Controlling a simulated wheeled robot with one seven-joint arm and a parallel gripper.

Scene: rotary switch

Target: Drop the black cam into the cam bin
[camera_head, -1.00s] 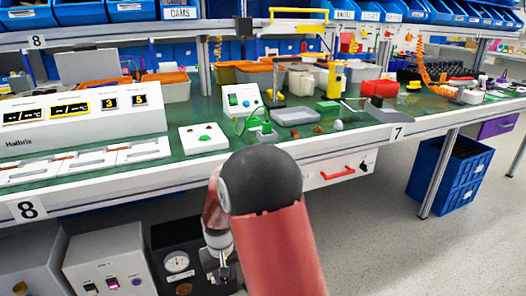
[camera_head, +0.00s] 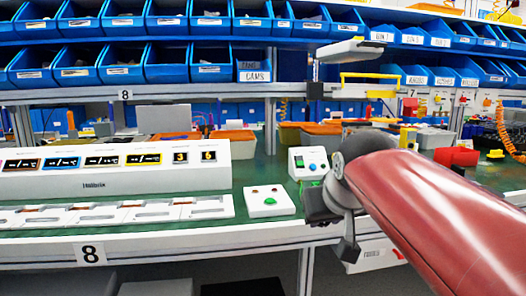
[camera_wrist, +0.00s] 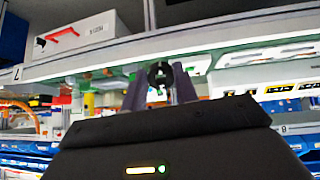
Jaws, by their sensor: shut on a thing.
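In the wrist view, my gripper (camera_wrist: 160,82) is shut on the black cam (camera_wrist: 160,73), a small dark round part with an opening in it, held between the fingertips. In the head view my red arm reaches in from the lower right to above the bench's front edge, and I cannot make out the cam there. The cam bin (camera_head: 254,65) is a blue bin labelled CAMS, at the right end of the lower left row on the shelf. It is above and to the left of my wrist, clearly apart from it. Its inside is mostly hidden.
More blue bins (camera_head: 165,67) stand beside the cam bin and in a row above. The green bench (camera_head: 262,175) below carries a white display console (camera_head: 110,170), a white button box (camera_head: 268,201) and a small control box (camera_head: 309,162). A shelf post rises below the cam bin.

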